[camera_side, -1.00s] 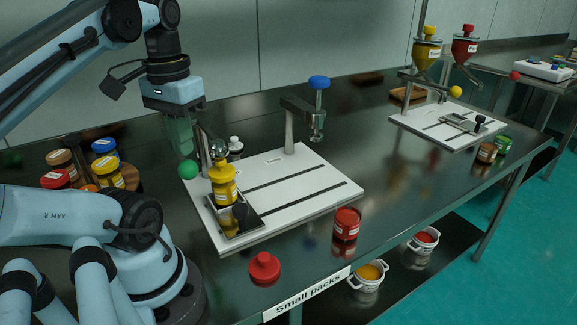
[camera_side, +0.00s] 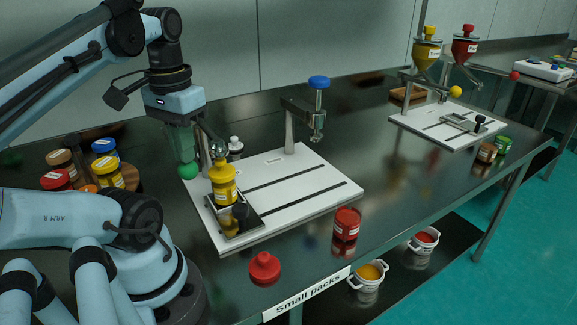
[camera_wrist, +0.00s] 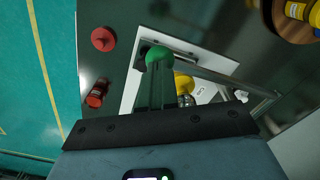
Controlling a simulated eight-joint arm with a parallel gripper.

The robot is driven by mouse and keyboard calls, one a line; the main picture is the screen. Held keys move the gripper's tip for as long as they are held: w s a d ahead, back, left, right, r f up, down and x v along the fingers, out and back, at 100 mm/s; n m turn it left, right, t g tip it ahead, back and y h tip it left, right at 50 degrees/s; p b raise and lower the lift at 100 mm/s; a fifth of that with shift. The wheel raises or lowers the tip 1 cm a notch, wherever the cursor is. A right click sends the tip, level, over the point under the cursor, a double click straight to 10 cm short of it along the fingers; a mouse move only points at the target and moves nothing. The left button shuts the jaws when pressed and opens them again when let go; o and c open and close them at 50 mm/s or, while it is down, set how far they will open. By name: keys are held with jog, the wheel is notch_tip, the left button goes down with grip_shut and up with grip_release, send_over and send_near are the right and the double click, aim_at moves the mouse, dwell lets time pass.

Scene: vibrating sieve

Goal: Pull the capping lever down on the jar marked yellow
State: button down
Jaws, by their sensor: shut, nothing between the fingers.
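The yellow jar (camera_side: 224,190) stands in a tray on the white capping board (camera_side: 305,208), under the metal capping head (camera_side: 218,152). The capping lever's green ball knob (camera_side: 188,171) is left of the jar; it also shows in the wrist view (camera_wrist: 159,55). My gripper (camera_side: 183,158) points down, shut and empty, with its greenish fingers just above or touching the knob. Contact cannot be told. In the wrist view the yellow jar (camera_wrist: 183,83) is partly hidden behind my fingers and the lever.
A blue-knobbed press (camera_side: 318,83) stands at the board's back. A red jar (camera_side: 347,224) and a red cap (camera_side: 264,268) are near the table's front edge. Several jars sit on a round wooden stand (camera_side: 126,178) at the left.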

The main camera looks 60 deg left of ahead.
jog(key=shift+f, duration=1.05)
jog(key=shift+r, duration=4.05)
jog(key=w+d+f+m+t, duration=0.3)
jog(key=w+d+f, duration=0.2)
jog(key=w, duration=0.3)
jog(key=w+d+f+m+t, duration=0.3)
jog(key=w+d+f+t, duration=0.1)
jog(key=w+f, duration=0.4)
jog(key=shift+w+d, duration=0.7)
jog(key=shift+w, duration=0.05)
